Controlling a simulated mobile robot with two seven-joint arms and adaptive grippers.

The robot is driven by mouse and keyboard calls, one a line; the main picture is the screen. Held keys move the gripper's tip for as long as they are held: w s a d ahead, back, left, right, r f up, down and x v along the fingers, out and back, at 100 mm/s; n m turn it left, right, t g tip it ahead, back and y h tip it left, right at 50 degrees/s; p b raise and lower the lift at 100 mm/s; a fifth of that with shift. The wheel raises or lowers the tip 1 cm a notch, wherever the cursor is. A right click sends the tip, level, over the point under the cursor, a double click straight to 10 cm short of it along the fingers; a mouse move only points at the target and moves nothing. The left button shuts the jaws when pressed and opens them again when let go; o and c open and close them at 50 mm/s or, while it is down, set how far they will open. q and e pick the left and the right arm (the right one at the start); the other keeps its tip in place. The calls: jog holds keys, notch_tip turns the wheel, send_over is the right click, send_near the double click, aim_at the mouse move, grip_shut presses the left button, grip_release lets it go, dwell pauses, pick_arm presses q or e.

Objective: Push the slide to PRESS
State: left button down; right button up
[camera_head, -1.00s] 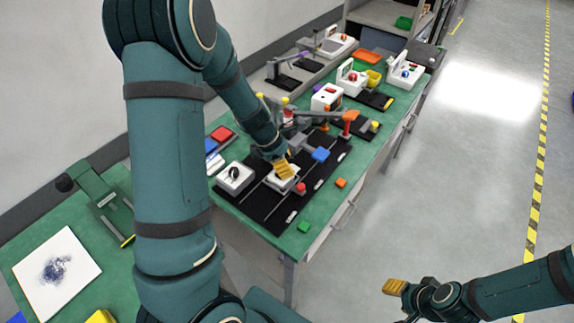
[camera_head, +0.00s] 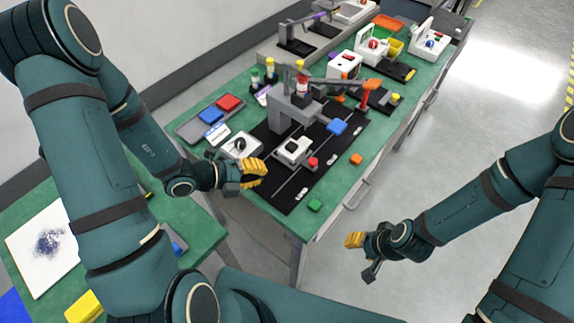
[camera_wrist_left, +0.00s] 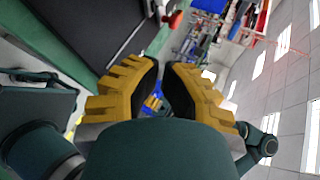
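A small white block with a dark top part (camera_head: 293,150) sits on the black mat (camera_head: 279,186), beside a red button (camera_head: 313,162). I cannot read a PRESS label or tell the slide's position at this size. My left gripper (camera_head: 254,173) has yellow fingers and is left of the white block, apart from it, near the mat's left edge. The left wrist view shows its two fingers (camera_wrist_left: 161,80) with a narrow gap and nothing held between them. My right gripper (camera_head: 361,256) is open and empty over the floor, right of the table.
A white box with a black knob (camera_head: 240,146) stands behind the left gripper. A grey post with an arm (camera_head: 292,108) rises behind the white block.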

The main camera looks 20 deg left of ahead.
aim_at(328, 147)
pick_arm(q)
jog(key=b+x, duration=0.1)
jog(key=x, duration=0.3)
jog(key=b+x, duration=0.1)
jog(key=x, duration=0.3)
jog(key=b+x, duration=0.1)
jog(key=x, duration=0.4)
jog(key=shift+w+r, duration=0.1)
jog(key=shift+r, duration=0.3)
jog(key=shift+w+d, duration=0.3)
jog(key=shift+d, duration=0.1)
jog(key=w+d, duration=0.1)
jog(key=w, duration=0.3)
jog(key=w+d+p, duration=0.1)
jog(key=w+d, duration=0.1)
jog(key=w, duration=0.2)
jog(key=w+d, duration=0.2)
jog(key=w, duration=0.2)
jog(key=shift+w+p, duration=0.2)
jog(key=shift+p, duration=0.1)
